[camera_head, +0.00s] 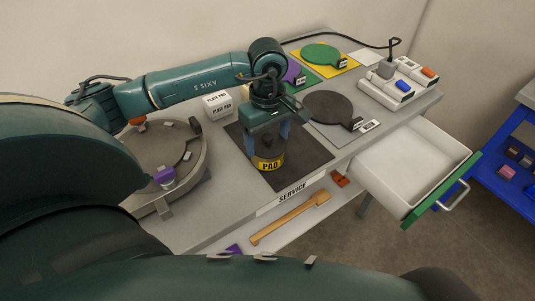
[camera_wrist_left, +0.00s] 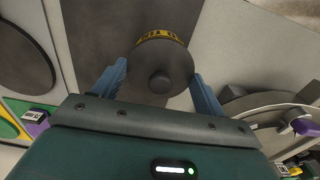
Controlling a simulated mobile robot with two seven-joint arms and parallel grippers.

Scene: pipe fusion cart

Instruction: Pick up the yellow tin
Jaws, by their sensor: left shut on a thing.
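The yellow tin (camera_head: 270,164) is a short round tin with a dark top and a yellow band with dark lettering. It is over the dark square mat (camera_head: 305,160) on the cart; I cannot tell whether its base touches the mat. In the left wrist view its dark lid with a round knob (camera_wrist_left: 160,82) shows between the fingers. My left gripper (camera_head: 267,142) comes down from above and is shut on the tin, one blue finger on each side. The gripper partly hides the tin's top in the head view. My right gripper is not in view.
A round grey fixture (camera_head: 165,150) stands left of the mat. A white box (camera_head: 218,105) is behind it. A dark disc (camera_head: 327,106) lies on a grey plate at right. An open white drawer (camera_head: 415,165) juts out at right. A wooden-handled tool (camera_head: 290,218) lies on the lower shelf.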

